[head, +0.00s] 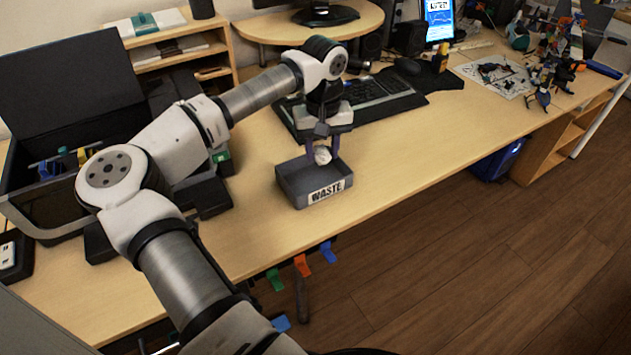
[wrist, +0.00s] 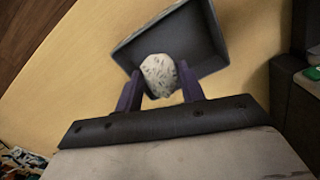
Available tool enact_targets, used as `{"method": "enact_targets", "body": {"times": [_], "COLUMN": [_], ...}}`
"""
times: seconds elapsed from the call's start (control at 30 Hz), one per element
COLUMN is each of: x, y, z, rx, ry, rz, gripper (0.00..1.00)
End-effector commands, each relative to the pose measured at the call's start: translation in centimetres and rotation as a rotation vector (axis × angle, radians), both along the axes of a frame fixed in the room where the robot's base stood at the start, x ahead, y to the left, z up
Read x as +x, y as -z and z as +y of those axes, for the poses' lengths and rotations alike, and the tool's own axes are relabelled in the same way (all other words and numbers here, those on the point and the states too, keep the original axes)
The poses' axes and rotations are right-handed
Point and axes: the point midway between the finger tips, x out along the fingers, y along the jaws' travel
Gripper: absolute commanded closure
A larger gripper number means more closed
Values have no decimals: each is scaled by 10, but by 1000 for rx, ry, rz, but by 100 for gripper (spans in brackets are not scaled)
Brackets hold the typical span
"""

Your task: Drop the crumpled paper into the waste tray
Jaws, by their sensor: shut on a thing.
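The crumpled paper (head: 323,155) is a small whitish ball with dark marks. My gripper (head: 322,152) is shut on it, one purple finger on each side. The wrist view shows the paper (wrist: 159,75) between the fingertips of my gripper (wrist: 160,82). The waste tray (head: 327,192) is a grey open box on the desk with a white "WASTE" label on its front. In the head view the paper appears over the tray's opening. In the wrist view the tray (wrist: 207,60) lies beyond the paper, and its part behind the paper and fingers is hidden.
A black keyboard (head: 378,97) lies behind the tray. A large open dark case (head: 60,205) stands at the left. Tools and parts (head: 560,70) clutter the far right of the desk (head: 420,150). The desk right of the tray is clear.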

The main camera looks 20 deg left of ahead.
Motion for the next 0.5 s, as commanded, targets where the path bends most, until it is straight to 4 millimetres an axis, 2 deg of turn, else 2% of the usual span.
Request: {"method": "enact_targets", "body": {"times": [0.03, 0.2, 0.5], "x": [0, 0, 0], "y": [11, 30, 36], "z": [0, 0, 0], "rx": [-1, -2, 0], "ry": [0, 0, 0], "rz": [1, 1, 0], "gripper": [82, 82, 82]}}
